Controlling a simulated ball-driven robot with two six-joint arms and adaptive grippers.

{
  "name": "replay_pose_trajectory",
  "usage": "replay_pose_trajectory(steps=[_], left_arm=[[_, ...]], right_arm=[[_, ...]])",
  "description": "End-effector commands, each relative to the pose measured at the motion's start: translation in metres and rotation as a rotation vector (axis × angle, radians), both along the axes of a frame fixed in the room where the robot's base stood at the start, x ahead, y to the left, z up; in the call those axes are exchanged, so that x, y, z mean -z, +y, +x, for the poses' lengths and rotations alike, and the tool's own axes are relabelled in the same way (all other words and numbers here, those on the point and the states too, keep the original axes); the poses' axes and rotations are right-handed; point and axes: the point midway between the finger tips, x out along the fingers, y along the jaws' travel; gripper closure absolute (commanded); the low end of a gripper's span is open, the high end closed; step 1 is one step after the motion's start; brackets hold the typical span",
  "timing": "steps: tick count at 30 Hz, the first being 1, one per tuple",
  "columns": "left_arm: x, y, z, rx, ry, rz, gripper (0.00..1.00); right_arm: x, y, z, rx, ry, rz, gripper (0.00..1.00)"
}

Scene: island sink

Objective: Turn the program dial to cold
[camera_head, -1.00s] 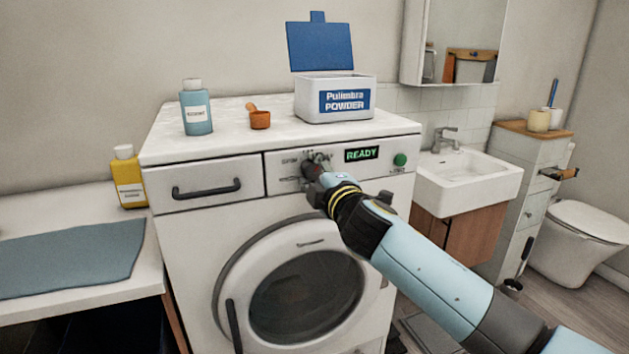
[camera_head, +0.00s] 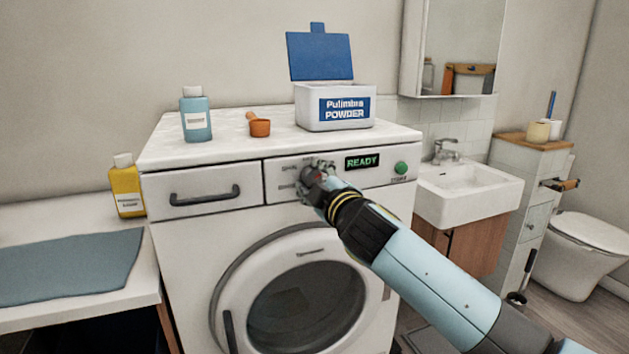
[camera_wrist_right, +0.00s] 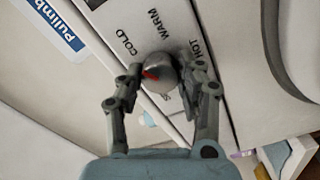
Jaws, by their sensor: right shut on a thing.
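The program dial (camera_wrist_right: 161,72) is a round grey metal knob with a red mark on the washing machine's front panel. In the right wrist view the words COLD, WARM and HOT stand around it, with a partly hidden label below. The red mark sits on the knob's left side, below and left of the WARM word; I cannot tell exactly which setting it meets. My right gripper (camera_head: 318,174) is at the panel, its two fingers on either side of the dial and shut on it. In the head view the gripper mostly hides the dial. My left gripper is not in view.
The washing machine (camera_head: 190,250) has a drawer handle (camera_head: 205,195) left of the dial. The READY display (camera_head: 362,161) and a green button (camera_head: 401,167) are at its right.

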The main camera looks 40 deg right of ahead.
Motion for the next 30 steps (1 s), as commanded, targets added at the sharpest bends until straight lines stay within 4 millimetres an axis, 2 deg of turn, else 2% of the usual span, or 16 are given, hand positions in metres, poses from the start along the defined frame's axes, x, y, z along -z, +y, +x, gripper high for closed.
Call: replay_pose_trajectory(steps=[2,3,8,16,19,23,30], left_arm=[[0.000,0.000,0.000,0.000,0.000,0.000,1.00],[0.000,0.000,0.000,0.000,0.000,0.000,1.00],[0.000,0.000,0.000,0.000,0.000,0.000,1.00],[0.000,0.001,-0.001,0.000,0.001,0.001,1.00],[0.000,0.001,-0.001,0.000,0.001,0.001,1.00],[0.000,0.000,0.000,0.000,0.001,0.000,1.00],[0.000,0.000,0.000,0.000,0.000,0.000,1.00]], right_arm=[[0.003,0.000,-0.001,0.002,0.005,0.001,0.95],[0.003,0.000,-0.001,0.002,0.005,0.001,0.61],[0.002,0.000,0.000,0.001,0.004,0.001,0.40],[0.001,0.000,-0.001,0.000,0.002,-0.001,0.40],[0.002,0.002,-0.008,0.000,0.004,0.000,0.40],[0.002,0.007,-0.030,0.000,0.004,0.001,0.40],[0.003,0.020,-0.083,0.000,0.006,0.001,0.40]])
